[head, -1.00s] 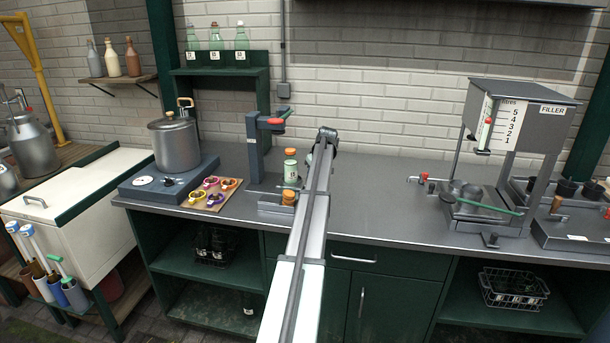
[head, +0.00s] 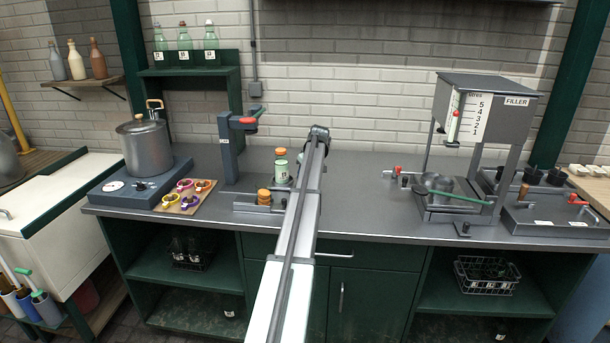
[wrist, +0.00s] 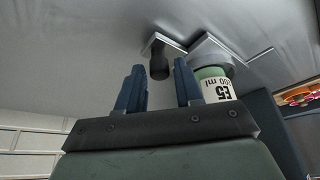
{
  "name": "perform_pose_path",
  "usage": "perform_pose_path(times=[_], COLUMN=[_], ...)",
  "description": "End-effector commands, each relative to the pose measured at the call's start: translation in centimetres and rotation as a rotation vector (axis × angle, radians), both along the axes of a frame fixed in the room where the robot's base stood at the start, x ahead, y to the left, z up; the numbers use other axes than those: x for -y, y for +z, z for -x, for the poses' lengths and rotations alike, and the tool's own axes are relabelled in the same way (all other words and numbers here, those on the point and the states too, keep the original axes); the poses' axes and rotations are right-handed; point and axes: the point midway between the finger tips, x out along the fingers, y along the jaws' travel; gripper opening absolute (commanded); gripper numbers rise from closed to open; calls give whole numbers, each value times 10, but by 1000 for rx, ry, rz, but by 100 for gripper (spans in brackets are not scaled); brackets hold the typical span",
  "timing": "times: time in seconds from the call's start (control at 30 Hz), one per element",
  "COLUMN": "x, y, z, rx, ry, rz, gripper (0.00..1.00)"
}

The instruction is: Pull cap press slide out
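The cap press (head: 228,150) is a dark blue-grey post with a red and green lever, standing on the counter left of my arm. A low grey base (head: 243,206) with an orange-capped piece (head: 264,197) lies in front of it. A green bottle with an orange cap (head: 281,168) stands just right of it. In the wrist view, my gripper (wrist: 159,66) is open, its two blue fingers apart. A dark knob (wrist: 158,70) on a metal plate (wrist: 165,44) appears between and beyond the fingertips, with no visible contact. A labelled bottle (wrist: 215,88) is close beside the right finger. The head view hides my gripper.
The filler (head: 487,115) stands right. A shelf with bottles (head: 186,70) is behind. The counter between my arm and the filler is mostly clear.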

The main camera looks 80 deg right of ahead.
Motion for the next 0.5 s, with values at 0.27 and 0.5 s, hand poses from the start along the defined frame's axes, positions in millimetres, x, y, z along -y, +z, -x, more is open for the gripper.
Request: perform_pose_path(times=[0.27,0.5], x=[0,-3], y=[0,8], z=[0,2], rx=[0,1], ry=[0,0], rz=[0,1], gripper=[48,48])
